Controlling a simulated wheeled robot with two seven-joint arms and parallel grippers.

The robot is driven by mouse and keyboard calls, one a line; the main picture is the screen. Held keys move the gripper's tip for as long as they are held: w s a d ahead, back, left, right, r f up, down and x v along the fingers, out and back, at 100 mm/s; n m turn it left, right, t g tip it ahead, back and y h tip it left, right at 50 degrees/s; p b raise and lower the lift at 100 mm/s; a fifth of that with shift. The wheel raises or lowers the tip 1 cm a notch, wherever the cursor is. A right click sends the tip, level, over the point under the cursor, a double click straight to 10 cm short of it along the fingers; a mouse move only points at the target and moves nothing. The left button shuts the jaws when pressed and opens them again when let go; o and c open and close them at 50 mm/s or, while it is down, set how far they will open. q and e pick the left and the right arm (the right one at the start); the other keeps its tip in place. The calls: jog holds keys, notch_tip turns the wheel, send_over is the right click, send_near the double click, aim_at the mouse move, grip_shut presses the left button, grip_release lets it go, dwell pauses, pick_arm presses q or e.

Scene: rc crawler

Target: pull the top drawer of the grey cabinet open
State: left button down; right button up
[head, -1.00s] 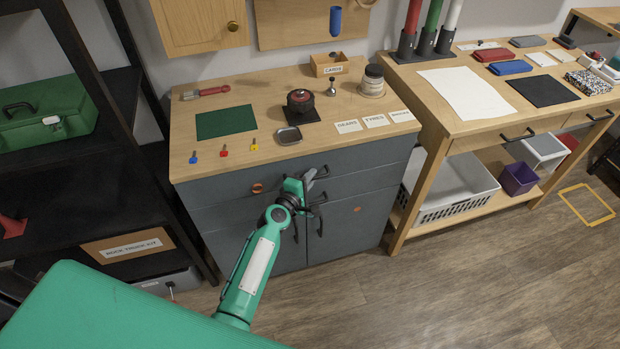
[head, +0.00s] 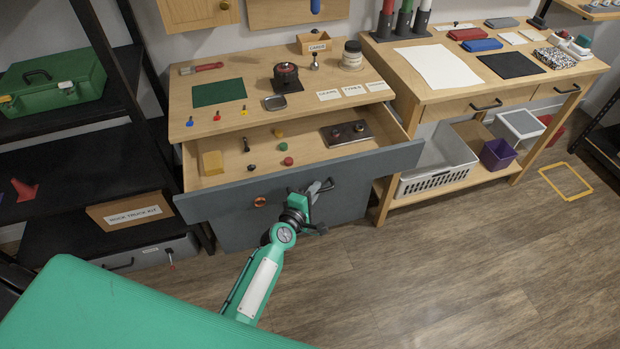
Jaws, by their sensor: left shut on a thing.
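The grey cabinet (head: 240,234) has a wooden top and stands in the middle of the head view. Its top drawer (head: 365,166) is pulled well out, and its inside is in view. In the drawer lie a yellow block (head: 212,163), a dark plate with two knobs (head: 346,133) and several small coloured pieces. My left gripper (head: 318,188) is at the drawer front and is shut on the dark drawer handle (head: 325,185). The gripper partly hides the handle. My right gripper is not in view.
A wooden workbench (head: 440,90) stands to the right, with a white basket (head: 437,165) and a purple bin (head: 498,154) on its low shelf. A black shelf rack (head: 70,150) stands to the left. The wooden floor (head: 450,270) in front is clear.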

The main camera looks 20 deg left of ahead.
pick_arm(q)
jog(key=s+d, duration=0.5)
jog(key=s, duration=0.2)
jog(key=shift+s+p, duration=0.4)
jog(key=shift+p, duration=0.05)
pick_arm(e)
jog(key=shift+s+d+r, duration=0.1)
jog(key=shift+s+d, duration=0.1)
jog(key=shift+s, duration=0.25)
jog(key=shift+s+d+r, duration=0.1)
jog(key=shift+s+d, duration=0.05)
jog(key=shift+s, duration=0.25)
